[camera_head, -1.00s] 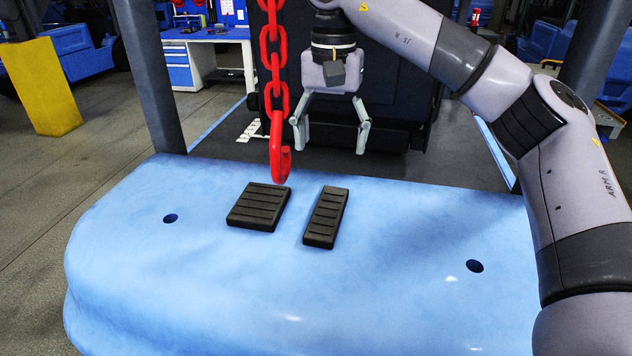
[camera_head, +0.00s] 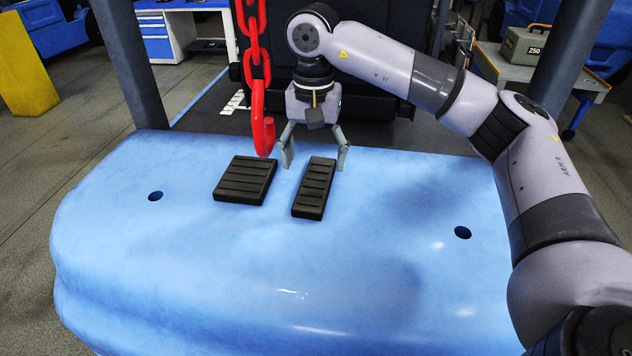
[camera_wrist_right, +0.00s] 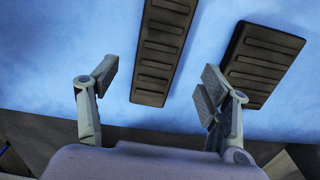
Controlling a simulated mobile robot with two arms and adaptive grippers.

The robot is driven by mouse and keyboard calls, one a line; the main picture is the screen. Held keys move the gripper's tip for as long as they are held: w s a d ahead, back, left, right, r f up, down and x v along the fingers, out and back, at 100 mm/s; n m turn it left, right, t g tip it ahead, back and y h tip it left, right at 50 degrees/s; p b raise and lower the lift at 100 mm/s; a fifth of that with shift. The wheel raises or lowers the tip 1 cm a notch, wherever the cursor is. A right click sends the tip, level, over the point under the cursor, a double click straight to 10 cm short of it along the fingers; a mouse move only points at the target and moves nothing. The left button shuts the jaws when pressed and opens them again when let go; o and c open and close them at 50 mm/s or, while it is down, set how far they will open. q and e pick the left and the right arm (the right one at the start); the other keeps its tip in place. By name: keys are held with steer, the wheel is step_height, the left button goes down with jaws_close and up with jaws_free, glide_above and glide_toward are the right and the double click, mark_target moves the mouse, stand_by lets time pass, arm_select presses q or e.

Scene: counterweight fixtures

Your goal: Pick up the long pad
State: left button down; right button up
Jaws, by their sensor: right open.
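The long pad (camera_head: 314,189) is a narrow black ribbed block lying flat on the blue counterweight (camera_head: 230,255). A wider black ribbed pad (camera_head: 245,180) lies to its left, apart from it. My right gripper (camera_head: 315,160) is open and empty at the far end of the long pad, its fingers to either side of that end in the head view. In the right wrist view the long pad (camera_wrist_right: 163,50) runs away from between the open fingers (camera_wrist_right: 155,88), and the wider pad (camera_wrist_right: 262,62) is beyond the right finger. My left gripper is not in view.
A red chain with a hook (camera_head: 262,130) hangs close to the left of my right gripper, above the wider pad's far edge. Dark posts (camera_head: 128,65) rise behind the counterweight.

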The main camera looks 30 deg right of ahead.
mark_target(315, 183)
step_height(315, 183, down, 5)
steer(key=shift+s+r+p, duration=0.1)
steer(key=shift+s+p, duration=0.05)
steer(key=shift+p, duration=1.05)
steer(key=shift+f, duration=0.35)
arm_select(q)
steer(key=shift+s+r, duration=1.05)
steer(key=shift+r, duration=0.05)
arm_select(e)
steer(key=shift+c, duration=0.4)
steer(key=shift+c, duration=1.2)
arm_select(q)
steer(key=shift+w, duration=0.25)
arm_select(e)
steer(key=c, duration=1)
steer(key=shift+r, duration=0.15)
steer(key=shift+c, duration=0.2)
